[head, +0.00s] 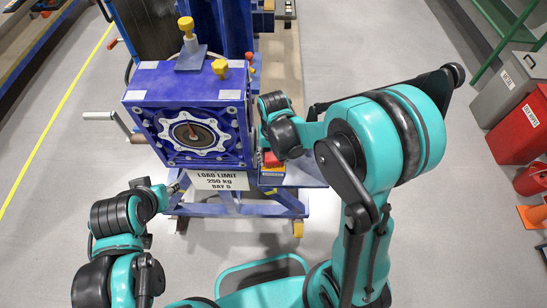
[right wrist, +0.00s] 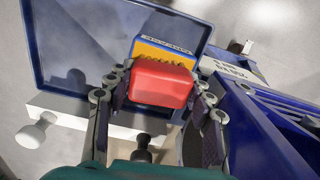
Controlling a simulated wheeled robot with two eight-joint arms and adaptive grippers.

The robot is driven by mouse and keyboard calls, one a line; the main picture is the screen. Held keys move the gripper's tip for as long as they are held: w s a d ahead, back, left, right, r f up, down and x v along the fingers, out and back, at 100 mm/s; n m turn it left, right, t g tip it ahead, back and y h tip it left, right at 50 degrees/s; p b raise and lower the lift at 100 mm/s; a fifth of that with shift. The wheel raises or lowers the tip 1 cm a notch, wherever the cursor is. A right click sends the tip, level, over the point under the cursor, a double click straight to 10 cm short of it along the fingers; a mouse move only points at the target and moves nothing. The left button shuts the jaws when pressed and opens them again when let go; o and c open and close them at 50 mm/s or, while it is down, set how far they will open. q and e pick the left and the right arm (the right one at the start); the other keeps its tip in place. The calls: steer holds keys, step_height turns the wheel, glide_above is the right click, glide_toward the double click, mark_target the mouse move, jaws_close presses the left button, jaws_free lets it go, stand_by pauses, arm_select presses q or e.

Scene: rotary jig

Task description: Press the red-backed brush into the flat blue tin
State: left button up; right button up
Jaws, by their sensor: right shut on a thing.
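The red-backed brush (right wrist: 162,84) is between the two fingers of my right gripper (right wrist: 160,100), red back toward the camera. A sliver of its red shows in the head view (head: 270,159), beside the jig. Just beyond it in the right wrist view is a blue and yellow box-like thing (right wrist: 165,38) with a lettered strip, which looks like the blue tin. A dark bumpy row lies between the red back and the yellow face; whether they touch I cannot tell. My left gripper (head: 180,184) is by the jig's lower left, too small to read.
The blue rotary jig (head: 150,82) stands ahead with a load limit sign (head: 220,180). A shallow blue tray (right wrist: 62,50) lies around and left of the box-like thing. Grey (head: 507,85) and red (head: 525,130) bins stand at the right; floor shows on both sides.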

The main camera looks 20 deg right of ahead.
mark_target(273, 156)
stand_by(0.4)
step_height(273, 156, up, 7)
steer(key=p, duration=0.5)
steer(key=shift+f, duration=0.1)
stand_by(0.5)
